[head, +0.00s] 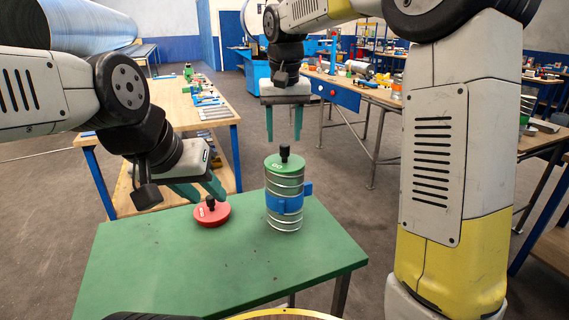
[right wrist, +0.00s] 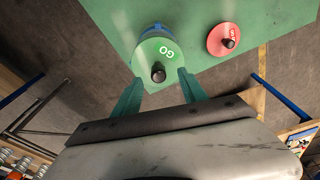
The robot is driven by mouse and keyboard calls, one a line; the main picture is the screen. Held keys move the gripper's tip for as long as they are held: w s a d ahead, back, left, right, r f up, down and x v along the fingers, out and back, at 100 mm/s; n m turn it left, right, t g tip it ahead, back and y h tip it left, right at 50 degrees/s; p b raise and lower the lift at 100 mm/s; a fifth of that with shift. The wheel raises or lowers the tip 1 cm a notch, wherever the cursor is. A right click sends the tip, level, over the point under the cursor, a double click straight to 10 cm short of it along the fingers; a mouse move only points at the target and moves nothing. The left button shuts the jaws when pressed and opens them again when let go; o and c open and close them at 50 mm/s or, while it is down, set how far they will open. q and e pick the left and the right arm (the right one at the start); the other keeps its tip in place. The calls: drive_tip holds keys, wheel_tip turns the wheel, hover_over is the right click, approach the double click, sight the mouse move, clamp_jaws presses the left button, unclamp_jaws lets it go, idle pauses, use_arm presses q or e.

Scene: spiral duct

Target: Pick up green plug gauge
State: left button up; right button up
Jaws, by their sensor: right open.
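The green plug gauge (head: 285,162) sits on top of an upright silver spiral duct (head: 284,190) with a blue clamp band (head: 288,205). Its disc reads GO and has a black knob on top. My right gripper (head: 284,138) is open above and behind it, pointing down. In the right wrist view the green gauge (right wrist: 158,62) lies just ahead of and between the open fingertips (right wrist: 157,82). A red plug gauge (head: 212,212) with a black knob lies on the green table (head: 230,262). My left gripper (head: 206,194) is open beside the red gauge; contact is unclear.
The green table's front and right part is bare. A wooden workbench (head: 170,107) with blue legs and several tools stands behind on the left. Another bench (head: 350,85) with a blue drawer stands behind on the right.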

sight(285, 145)
drive_tip(key=f, duration=0.2)
drive_tip(key=w+f, duration=0.1)
drive_tip(key=f, duration=0.2)
drive_tip(key=shift+w+d, duration=0.1)
drive_tip(key=shift+w, duration=0.1)
drive_tip(key=shift+r, duration=0.1)
clamp_jaws()
idle(1.1)
